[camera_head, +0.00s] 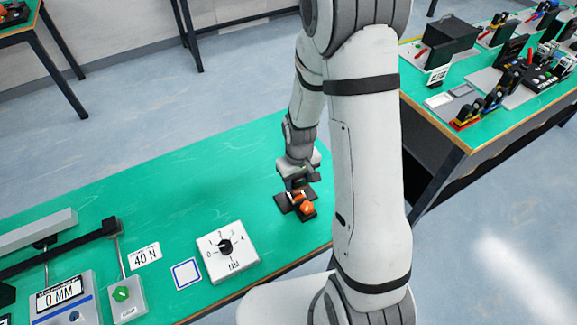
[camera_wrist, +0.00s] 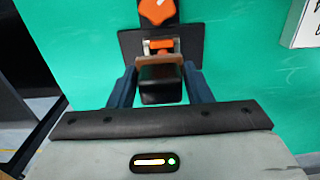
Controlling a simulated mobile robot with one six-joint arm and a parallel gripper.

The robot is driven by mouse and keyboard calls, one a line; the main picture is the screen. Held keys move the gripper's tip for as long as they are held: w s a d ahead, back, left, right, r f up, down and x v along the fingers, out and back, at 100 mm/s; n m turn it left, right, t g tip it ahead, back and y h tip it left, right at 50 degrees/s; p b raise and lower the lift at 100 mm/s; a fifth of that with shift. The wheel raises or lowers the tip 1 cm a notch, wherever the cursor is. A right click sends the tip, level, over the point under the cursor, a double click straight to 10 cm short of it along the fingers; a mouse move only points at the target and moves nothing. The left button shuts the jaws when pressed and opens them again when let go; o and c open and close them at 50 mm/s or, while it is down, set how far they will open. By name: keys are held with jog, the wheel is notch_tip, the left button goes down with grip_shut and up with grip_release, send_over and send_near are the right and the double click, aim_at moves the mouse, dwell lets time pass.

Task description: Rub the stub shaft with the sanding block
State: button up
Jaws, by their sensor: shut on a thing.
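My gripper (camera_head: 298,184) is low over the right end of the green bench in the head view. In the wrist view my gripper (camera_wrist: 160,80) has its two blue-grey fingers shut on a black block with a brown edge, which looks like the sanding block (camera_wrist: 161,90). Just beyond the block is a dark fixture (camera_wrist: 130,42) with orange parts and a small pale metal piece, perhaps the stub shaft (camera_wrist: 161,44). The block's brown edge is right at this piece; I cannot tell whether they touch. In the head view my gripper partly hides the fixture (camera_head: 307,208).
A white dial box (camera_head: 228,252) stands left of the fixture, with a blue-framed white square (camera_head: 187,273) and a "40 N" card (camera_head: 145,256) beyond. A second green bench (camera_head: 455,125) with several devices is at the right. The bench left of my gripper is clear.

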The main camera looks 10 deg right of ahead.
jog(key=a, duration=0.2)
jog(key=shift+s+a, duration=0.3)
jog(key=shift+s+a+r, duration=0.15)
jog(key=shift+a+r, duration=0.05)
jog(key=shift+r, duration=0.05)
notch_tip(320, 180, up, 8)
jog(key=p, duration=0.5)
jog(key=shift+d+f, duration=0.1)
